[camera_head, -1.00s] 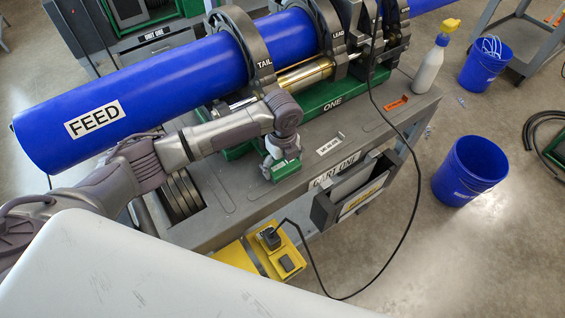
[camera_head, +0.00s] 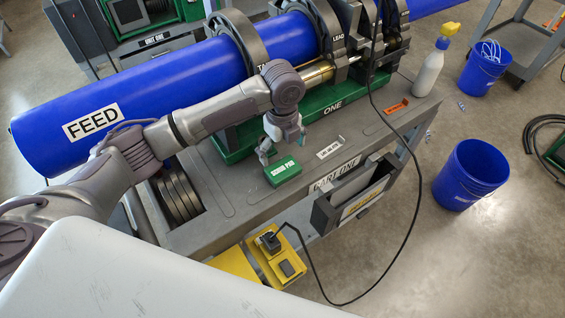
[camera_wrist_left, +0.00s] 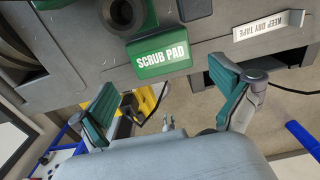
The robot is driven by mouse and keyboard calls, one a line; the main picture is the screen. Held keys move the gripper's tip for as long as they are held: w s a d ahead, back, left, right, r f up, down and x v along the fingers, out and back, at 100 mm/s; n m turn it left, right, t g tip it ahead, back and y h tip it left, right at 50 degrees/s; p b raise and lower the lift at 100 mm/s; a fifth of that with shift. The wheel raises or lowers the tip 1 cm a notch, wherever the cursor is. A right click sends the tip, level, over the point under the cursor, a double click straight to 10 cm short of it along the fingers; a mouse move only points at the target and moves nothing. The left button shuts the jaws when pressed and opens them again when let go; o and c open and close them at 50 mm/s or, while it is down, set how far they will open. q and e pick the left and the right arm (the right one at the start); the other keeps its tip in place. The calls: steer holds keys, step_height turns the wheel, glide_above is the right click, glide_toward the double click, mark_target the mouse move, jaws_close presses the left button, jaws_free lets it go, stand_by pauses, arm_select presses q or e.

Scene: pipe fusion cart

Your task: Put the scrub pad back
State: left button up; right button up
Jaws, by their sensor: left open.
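The scrub pad (camera_head: 283,171) is a green block with a white label reading SCRUB PAD. It sits on the grey deck of cart one (camera_head: 238,226), near the front edge, left of the "keep dry" tape label. My left gripper (camera_head: 281,147) is just above and behind it, its fingers spread and apart from the pad. In the left wrist view the scrub pad (camera_wrist_left: 160,52) lies ahead of and between the two open fingers (camera_wrist_left: 166,88), with nothing held. My right gripper is not in view.
The blue FEED pipe (camera_head: 140,95) lies in the clamps behind. A spray bottle (camera_head: 430,70) stands at the deck's right end. A black cable (camera_head: 408,220) hangs over the front. A blue bucket (camera_head: 470,175) stands on the floor at right.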

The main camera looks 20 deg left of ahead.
mark_target(283, 167)
arm_select(q)
step_height(283, 167, up, 4)
steer(key=shift+r, duration=0.1)
stand_by(0.5)
